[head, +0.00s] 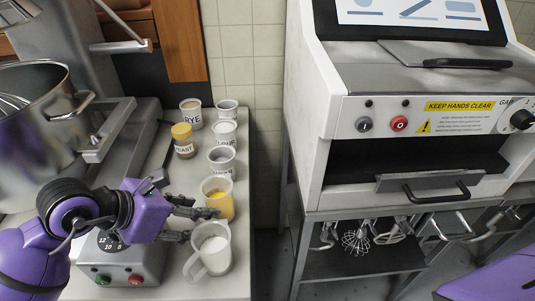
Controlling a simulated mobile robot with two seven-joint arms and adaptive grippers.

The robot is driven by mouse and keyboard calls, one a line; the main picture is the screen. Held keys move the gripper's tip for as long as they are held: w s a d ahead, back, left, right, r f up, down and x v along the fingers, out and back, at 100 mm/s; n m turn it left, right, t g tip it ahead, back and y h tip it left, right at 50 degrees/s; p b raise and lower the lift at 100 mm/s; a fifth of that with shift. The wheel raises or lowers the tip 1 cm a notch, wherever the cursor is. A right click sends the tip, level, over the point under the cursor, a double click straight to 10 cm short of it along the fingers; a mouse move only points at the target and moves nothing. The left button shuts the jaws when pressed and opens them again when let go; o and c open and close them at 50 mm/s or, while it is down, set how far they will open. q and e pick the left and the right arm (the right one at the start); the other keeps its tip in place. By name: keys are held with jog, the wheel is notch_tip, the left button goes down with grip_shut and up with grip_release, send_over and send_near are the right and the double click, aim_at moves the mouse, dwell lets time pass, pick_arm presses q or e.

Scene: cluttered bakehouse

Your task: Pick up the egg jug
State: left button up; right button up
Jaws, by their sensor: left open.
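The egg jug (217,195) is a clear jug with yellow contents. It stands on the worktop near its right edge, in the middle of a row of containers. My left gripper (194,222) reaches in from the left with its fingers spread and pointing right. Its upper finger is at the near left side of the egg jug in the picture. I cannot tell whether it touches. Nothing is held between the fingers. My right gripper is out of view.
A jug with white contents (212,250) stands just in front of the egg jug. Behind are a yellow-lidded yeast jar (183,141), a rye tub (191,113) and several other labelled tubs. A steel mixer bowl (38,120) is at left, a white machine (400,110) at right.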

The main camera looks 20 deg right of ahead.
pick_arm(q)
jog(key=shift+c, duration=0.5)
grip_shut()
jog(key=shift+r, duration=0.15)
